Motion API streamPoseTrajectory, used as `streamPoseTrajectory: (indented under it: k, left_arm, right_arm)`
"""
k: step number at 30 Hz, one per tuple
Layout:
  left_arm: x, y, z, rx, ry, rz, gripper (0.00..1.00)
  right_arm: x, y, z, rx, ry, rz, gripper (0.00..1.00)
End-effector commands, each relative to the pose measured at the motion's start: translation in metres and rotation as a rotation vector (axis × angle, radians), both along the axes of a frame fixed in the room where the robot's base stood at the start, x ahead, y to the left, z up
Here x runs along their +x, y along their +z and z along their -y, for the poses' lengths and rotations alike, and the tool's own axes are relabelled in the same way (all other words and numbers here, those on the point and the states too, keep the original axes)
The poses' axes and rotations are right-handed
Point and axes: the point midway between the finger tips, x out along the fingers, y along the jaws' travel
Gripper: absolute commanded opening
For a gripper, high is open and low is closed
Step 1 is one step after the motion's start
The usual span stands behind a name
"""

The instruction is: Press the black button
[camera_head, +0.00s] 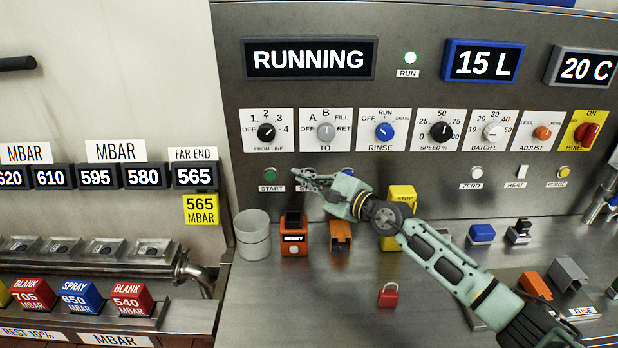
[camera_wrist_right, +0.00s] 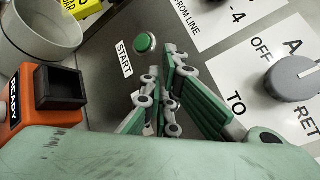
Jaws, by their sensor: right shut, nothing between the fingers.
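My right gripper (camera_head: 308,178) is shut and empty at the lower button row of the grey panel, its fingertips just right of the green START button (camera_head: 270,173). The fingers also show closed together in the right wrist view (camera_wrist_right: 165,90), with the green button (camera_wrist_right: 145,43) beyond them. I see no black button clearly; the gripper covers the spot right of START, where a label starting "ST" is partly visible. Whether the fingertips touch the panel I cannot tell. A blue button (camera_head: 348,171) shows partly behind the gripper. My left gripper is not in view.
Above are knobs, including the blue RINSE knob (camera_head: 385,131). Below, the bench holds a grey cup (camera_head: 252,240), an orange READY device (camera_head: 294,243), a yellow STOP block (camera_head: 402,192) and a red padlock (camera_head: 388,295). The front left of the bench is clear.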

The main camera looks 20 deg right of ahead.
Motion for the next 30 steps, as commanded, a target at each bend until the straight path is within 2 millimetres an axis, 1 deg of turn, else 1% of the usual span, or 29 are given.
streamPoseTrajectory:
  k: [21,30]
  left_arm:
    - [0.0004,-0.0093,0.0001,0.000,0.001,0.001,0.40]
    - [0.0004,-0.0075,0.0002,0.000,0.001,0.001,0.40]
  right_arm:
    - [0.0067,-0.0008,0.0021,0.000,-0.001,-0.001,0.00]
    - [0.0061,-0.0001,0.0020,0.000,-0.001,-0.001,0.00]
